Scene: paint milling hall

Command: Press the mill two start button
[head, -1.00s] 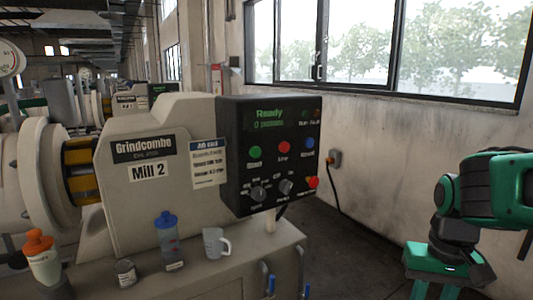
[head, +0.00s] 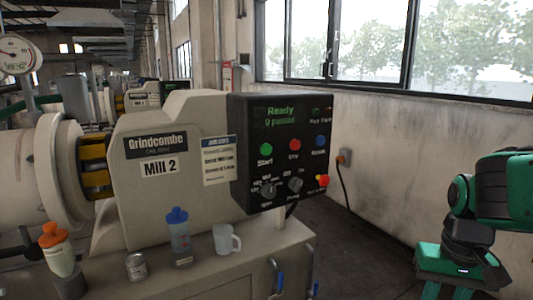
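The Mill 2 machine (head: 190,205) stands at the left and centre, with a "Mill 2" plate on its pale housing. A black control panel (head: 244,180) is mounted at its right end. Its display (head: 280,116) reads "Ready" in green. Below it are a green button labelled Start (head: 266,149), a red Stop button (head: 294,145) and a blue button (head: 320,141). Two rotary knobs and a red button (head: 322,181) sit lower. My green and black arm is at the right edge, clear of the panel.
Blue-handled valves (head: 279,283) are on the front. Floor (head: 345,245) right of the panel looks clear.

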